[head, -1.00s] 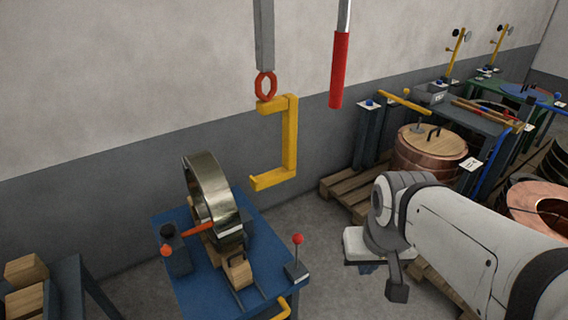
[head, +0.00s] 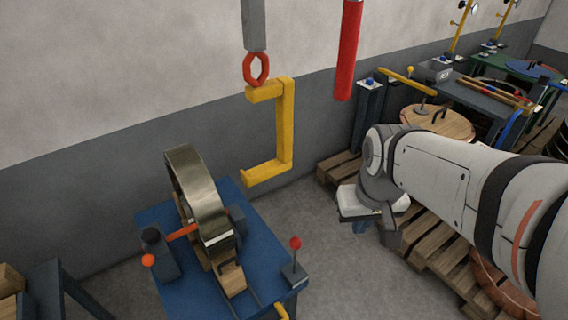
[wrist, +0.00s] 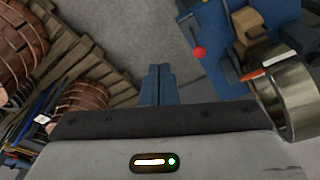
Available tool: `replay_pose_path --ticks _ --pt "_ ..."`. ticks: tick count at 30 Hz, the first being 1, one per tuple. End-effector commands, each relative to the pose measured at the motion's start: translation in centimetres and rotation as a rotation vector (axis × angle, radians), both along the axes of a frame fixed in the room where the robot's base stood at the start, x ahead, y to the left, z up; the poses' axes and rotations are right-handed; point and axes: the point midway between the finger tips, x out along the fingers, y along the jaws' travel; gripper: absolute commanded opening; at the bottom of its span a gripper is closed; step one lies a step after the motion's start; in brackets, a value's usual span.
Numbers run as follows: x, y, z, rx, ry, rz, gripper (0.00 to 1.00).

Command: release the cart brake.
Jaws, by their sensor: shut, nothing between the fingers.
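The blue cart (head: 185,285) stands at lower centre in the head view and carries a shiny metal ring (head: 200,195). A lever with a red ball knob (head: 295,243) stands upright on a dark base at the cart's right corner; the ball also shows in the wrist view (wrist: 198,52). An orange-red handle (head: 182,232) lies beside the ring on the left. Neither lever is marked as the brake. My gripper (head: 361,227) is right of the cart, apart from it. Its blue fingers are together and empty in the wrist view (wrist: 162,85).
A yellow C-hook (head: 286,130) hangs above and behind the cart, with a red-gripped bar (head: 348,50) to its right. Wooden pallets (head: 440,245) and copper coils (wrist: 75,110) lie to the right in the head view. Grey floor is clear between cart and pallets.

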Motion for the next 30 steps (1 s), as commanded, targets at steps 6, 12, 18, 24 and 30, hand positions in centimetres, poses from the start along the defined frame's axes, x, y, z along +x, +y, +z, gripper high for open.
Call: replay_pose_path --ticks 6,12,18,24,30 --pt "7.3 4.2 -3.6 -0.037 0.085 0.224 0.00" --pt "12.4 8.9 -5.9 -0.072 0.138 0.414 0.00" --pt "16.2 13.9 -9.4 -0.104 0.185 0.586 0.00" --pt "17.8 16.8 -11.6 -0.122 0.207 0.678 0.00" --pt "18.0 17.2 -11.8 -0.124 0.210 0.691 0.00"
